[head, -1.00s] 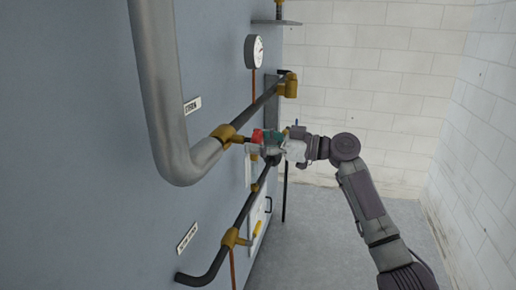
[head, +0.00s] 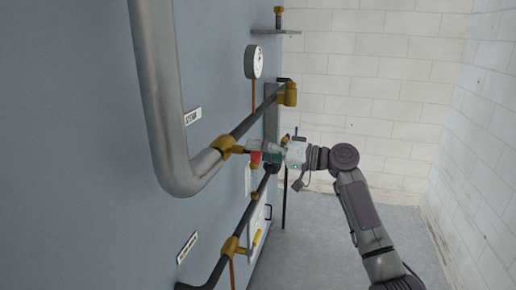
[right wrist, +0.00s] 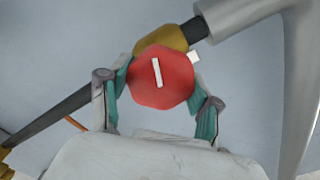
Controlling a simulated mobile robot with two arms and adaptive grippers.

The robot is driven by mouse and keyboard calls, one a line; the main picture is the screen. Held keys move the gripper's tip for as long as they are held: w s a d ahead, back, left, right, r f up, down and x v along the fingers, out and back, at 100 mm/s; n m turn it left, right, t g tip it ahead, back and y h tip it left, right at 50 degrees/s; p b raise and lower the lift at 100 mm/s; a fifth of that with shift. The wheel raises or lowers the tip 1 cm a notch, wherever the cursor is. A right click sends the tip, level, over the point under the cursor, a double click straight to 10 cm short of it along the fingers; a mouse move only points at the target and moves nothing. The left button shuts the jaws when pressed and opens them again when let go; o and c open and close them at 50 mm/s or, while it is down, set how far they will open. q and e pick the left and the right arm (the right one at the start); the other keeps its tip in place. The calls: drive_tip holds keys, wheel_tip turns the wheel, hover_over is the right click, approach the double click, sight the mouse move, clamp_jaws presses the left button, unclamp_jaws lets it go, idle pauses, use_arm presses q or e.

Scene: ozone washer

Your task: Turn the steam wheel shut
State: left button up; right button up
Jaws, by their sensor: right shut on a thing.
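The steam wheel is a red, many-sided knob (right wrist: 165,90) with a white bar mark on its face, at a brass valve body (right wrist: 165,38). The bar is near upright, slightly tilted, in the right wrist view. In the head view the wheel (head: 255,158) is a small red patch beside the brass fitting (head: 227,146), partly hidden by my gripper. My right gripper (head: 265,153) is shut on the wheel, its teal-padded fingers on either side of it. My left gripper is not in view.
A thick grey pipe (head: 160,100) bends close to the wheel. A dark pipe (head: 255,118) runs along the blue panel (head: 75,130) near a gauge (head: 253,62). A lower valve (head: 230,247) sits below. The floor (head: 320,235) at right is clear.

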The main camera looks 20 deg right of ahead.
drive_tip(key=m+p, duration=0.2)
drive_tip(key=m, duration=0.2)
drive_tip(key=shift+r+m+p, duration=0.15)
drive_tip(key=shift+m+p, duration=0.15)
drive_tip(key=shift+m, duration=0.1)
drive_tip(key=m+p, duration=0.4)
drive_tip(key=m, duration=0.1)
drive_tip(key=m+p, duration=0.2)
drive_tip(key=m, duration=0.1)
drive_tip(key=m+p, duration=0.8)
drive_tip(key=shift+f+m+p, duration=0.2)
drive_tip(key=shift+m+p, duration=0.55)
drive_tip(key=shift+m, duration=0.35)
drive_tip(key=shift+s+f+m+p, duration=0.1)
drive_tip(key=shift+m+p, duration=0.25)
drive_tip(key=shift+m, duration=0.55)
drive_tip(key=m, duration=0.2)
drive_tip(key=shift+f+m, duration=0.1)
drive_tip(key=shift+m, duration=0.2)
drive_tip(key=shift+s+a+f+m, duration=0.1)
drive_tip(key=shift+m, duration=2.1)
